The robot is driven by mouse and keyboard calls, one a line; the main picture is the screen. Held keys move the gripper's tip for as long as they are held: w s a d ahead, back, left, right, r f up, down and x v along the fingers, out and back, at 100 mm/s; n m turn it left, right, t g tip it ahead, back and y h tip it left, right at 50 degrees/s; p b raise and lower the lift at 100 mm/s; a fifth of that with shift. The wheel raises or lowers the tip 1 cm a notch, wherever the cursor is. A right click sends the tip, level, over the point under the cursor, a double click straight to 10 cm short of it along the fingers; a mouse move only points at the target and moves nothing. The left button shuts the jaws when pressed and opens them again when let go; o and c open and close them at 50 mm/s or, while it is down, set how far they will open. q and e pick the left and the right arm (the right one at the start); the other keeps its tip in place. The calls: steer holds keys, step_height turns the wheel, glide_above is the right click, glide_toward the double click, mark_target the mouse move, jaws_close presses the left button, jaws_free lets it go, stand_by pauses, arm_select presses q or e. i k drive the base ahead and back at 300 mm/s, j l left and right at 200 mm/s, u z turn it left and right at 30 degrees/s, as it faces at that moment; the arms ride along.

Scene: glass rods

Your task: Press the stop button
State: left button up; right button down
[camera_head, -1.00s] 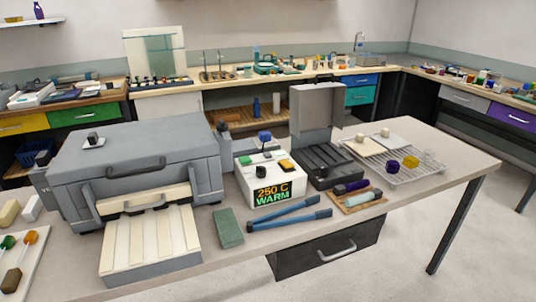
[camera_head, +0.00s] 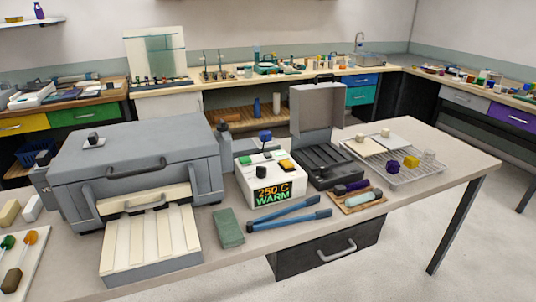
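A white control box (camera_head: 270,180) stands at the middle of the table, beside the grey furnace (camera_head: 140,160). Its display (camera_head: 273,193) reads "250 C WARM". On its sloped top are a green button (camera_head: 246,160), an orange-yellow button (camera_head: 285,165) and a black knob (camera_head: 261,171). A blue knob-like part (camera_head: 265,136) stands at its back. No label marks which one is the stop button at this size. Neither of my grippers is in view, and nothing touches the box.
Blue-handled tongs (camera_head: 290,220) and a green block (camera_head: 228,228) lie in front of the box. A dark case with its lid open (camera_head: 318,110) stands to its right. A wire rack (camera_head: 405,178) holds small blocks farther right. A pale slatted tray (camera_head: 150,245) sits before the furnace.

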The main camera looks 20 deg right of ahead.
mark_target(267, 155)
steer(key=i+l+u, duration=0.3)
steer(key=i+l, duration=0.2)
steer(key=l, duration=0.15)
steer(key=i+l+u, duration=0.15)
steer(key=l, duration=0.25)
steer(key=i, duration=0.05)
